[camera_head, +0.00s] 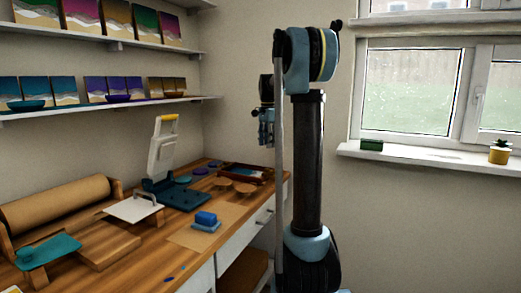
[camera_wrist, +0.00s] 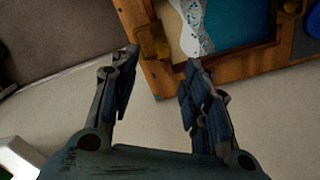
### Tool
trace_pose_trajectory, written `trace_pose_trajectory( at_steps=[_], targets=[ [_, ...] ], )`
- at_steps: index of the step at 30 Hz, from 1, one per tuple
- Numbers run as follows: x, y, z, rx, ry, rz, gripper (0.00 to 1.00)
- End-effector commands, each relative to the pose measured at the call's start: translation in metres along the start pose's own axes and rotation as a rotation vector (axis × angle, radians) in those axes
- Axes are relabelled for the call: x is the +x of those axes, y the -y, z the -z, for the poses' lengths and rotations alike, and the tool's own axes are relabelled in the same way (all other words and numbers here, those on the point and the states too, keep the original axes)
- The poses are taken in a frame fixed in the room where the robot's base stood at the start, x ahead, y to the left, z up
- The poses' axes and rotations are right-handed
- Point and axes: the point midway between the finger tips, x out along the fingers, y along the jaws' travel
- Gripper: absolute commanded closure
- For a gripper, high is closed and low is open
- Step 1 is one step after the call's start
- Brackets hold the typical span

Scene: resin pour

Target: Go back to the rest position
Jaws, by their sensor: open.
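My gripper (camera_head: 265,127) hangs from my raised arm above the right end of the wooden bench (camera_head: 150,245). In the wrist view my gripper (camera_wrist: 158,70) is open, with its two fingers apart and nothing between them. A wood-framed tray (camera_wrist: 240,68) with a blue and white resin surface lies beyond the right fingertip in that view. In the head view the framed tray (camera_head: 246,172) sits at the back right of the bench, below my gripper.
A blue block (camera_head: 205,218) sits on brown paper near the bench front. A teal press (camera_head: 178,192) with a raised white arm, a paper roll (camera_head: 60,205) and coloured discs (camera_head: 200,171) stand on the bench. Wall shelves (camera_head: 110,106) hold panels. Floor at right is hidden.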

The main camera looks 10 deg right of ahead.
Motion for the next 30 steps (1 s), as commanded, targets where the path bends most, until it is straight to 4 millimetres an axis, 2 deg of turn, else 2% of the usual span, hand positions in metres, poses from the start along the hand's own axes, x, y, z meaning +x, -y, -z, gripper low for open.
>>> trace_pose_trajectory(
  at_steps=[5,14,23,30],
  targets=[
    [0.000,-0.025,-0.012,-0.059,-0.005,0.009,0.57],
    [0.011,-0.102,-0.049,-0.264,-0.025,0.037,0.57],
    [0.038,-0.180,-0.085,-0.474,-0.052,0.063,0.57],
    [0.072,-0.239,-0.113,-0.642,-0.077,0.079,0.57]
  ],
)
